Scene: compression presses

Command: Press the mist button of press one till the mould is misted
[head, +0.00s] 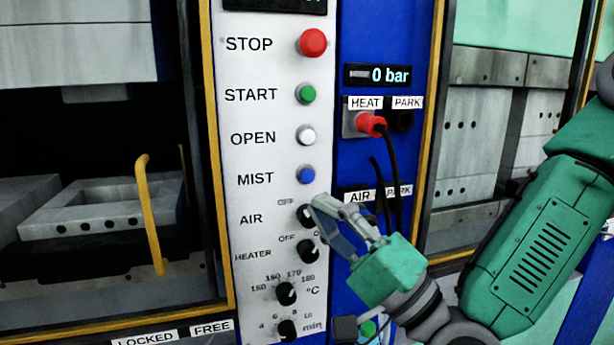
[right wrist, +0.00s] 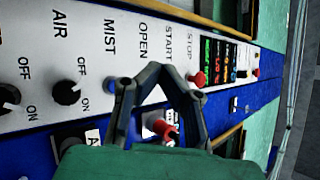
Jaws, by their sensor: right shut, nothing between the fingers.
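The blue mist button (head: 306,175) sits beside the MIST label on the white panel of the press. In the right wrist view a blue edge of the mist button (right wrist: 110,85) shows beside one finger. My right gripper (head: 316,203) is shut and empty, below the mist button and by the AIR knob in the head view. I cannot tell whether it touches the panel. The mould (head: 98,207), a grey block with a rectangular hollow, lies in the open press at left. No mist shows over it. My left gripper is not in view.
The red STOP button (head: 312,43), green START button (head: 306,94) and white OPEN button (head: 306,135) are above. The AIR knob (head: 304,214) and HEATER knob (head: 307,251) are below. A red plug (head: 370,124) with a black cable hangs right of the panel.

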